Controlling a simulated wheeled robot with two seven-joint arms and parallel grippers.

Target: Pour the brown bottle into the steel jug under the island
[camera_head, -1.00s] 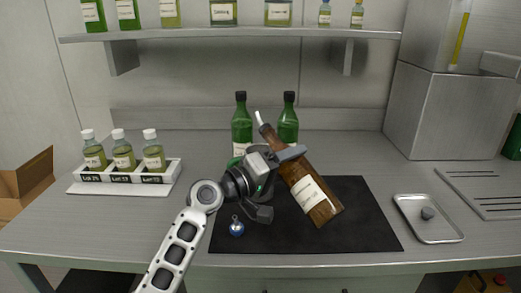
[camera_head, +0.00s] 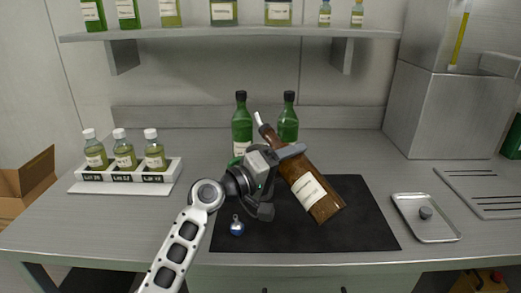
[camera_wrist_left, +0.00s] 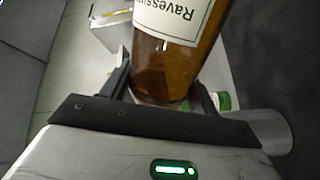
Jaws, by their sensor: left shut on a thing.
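The brown bottle (camera_head: 307,187) with a white label is in my left gripper (camera_head: 284,160), above the black mat. It is tilted, with its pale spout at the upper left and its base at the lower right. In the left wrist view the brown bottle (camera_wrist_left: 172,66) sits between the two dark fingers of my left gripper (camera_wrist_left: 162,92). A grey rounded metal shape (camera_wrist_left: 272,130) shows beside the gripper there; I cannot tell if it is the steel jug. In the head view no jug shows clearly; the gripper and bottle hide part of the mat. My right gripper is out of view.
Two green bottles (camera_head: 241,127) stand behind the gripper. A blue round ornament (camera_head: 237,229) lies on the black mat (camera_head: 368,226). A white rack (camera_head: 84,177) of small bottles stands at left, a steel tray (camera_head: 447,233) at right. A shelf (camera_head: 290,34) runs above.

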